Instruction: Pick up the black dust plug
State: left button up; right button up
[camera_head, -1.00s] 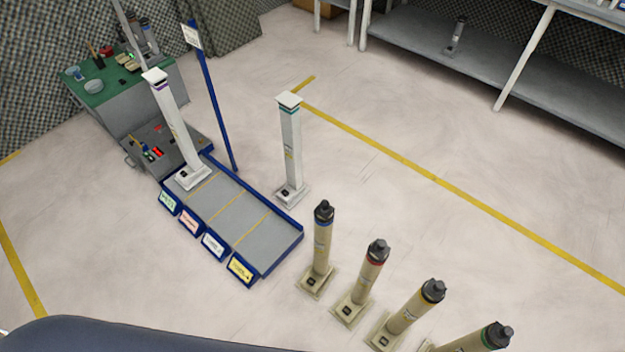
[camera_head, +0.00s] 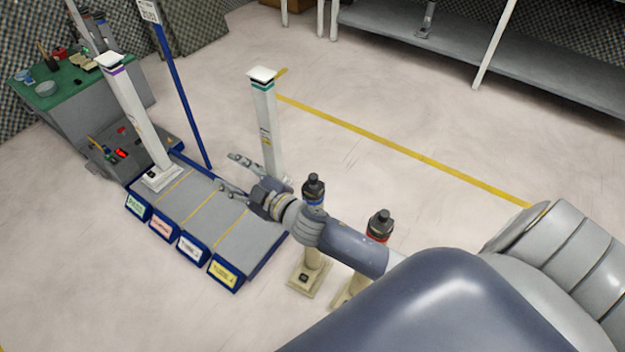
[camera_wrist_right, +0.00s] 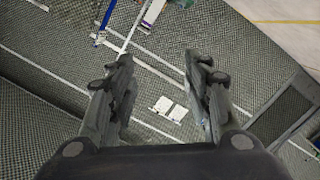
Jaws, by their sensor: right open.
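I cannot tell for certain which item is the black dust plug. Black caps sit on top of the beige columns; one is on the blue-banded column (camera_head: 314,186) and one on the red-banded column (camera_head: 380,222). Small items, some dark, lie on the green-topped bench (camera_head: 70,92) at the far left, too small to tell apart. My right gripper (camera_head: 236,174) is open and empty, left of the blue-banded column and above the labelled rack. In the right wrist view its two fingers (camera_wrist_right: 158,92) are spread with nothing between them. My left gripper is not in view.
A low blue-edged rack (camera_head: 186,216) with several labels stands on the floor. One white column (camera_head: 138,120) stands on it, another (camera_head: 265,125) behind my gripper. A blue post (camera_head: 183,95) rises behind the rack. Open floor lies right of it; a shelf (camera_head: 440,50) is at the back.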

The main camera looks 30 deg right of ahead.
jog(key=a+r+n+g+y, duration=0.2)
jog(key=a+r+n+y, duration=0.5)
jog(key=r+n+y, duration=0.15)
jog(key=s+a+r+n+g+y, duration=0.1)
jog(key=a+r+n+g+y, duration=0.1)
jog(key=a+n+g, duration=0.15)
jog(key=n+g+h, duration=0.8)
jog(key=g+h, duration=0.3)
jog(key=h, duration=0.4)
send_over(313, 176)
notch_tip(313, 176, down, 11)
jog(key=shift+d+f+b, duration=0.1)
jog(key=shift+f+b, duration=0.05)
jog(key=shift+b, duration=0.25)
jog(key=shift+f+b, duration=0.5)
jog(key=shift+f, duration=2.25)
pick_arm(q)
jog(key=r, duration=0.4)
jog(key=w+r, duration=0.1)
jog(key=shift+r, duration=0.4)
pick_arm(e)
jog(key=shift+c, duration=0.6)
jog(key=c, duration=0.8)
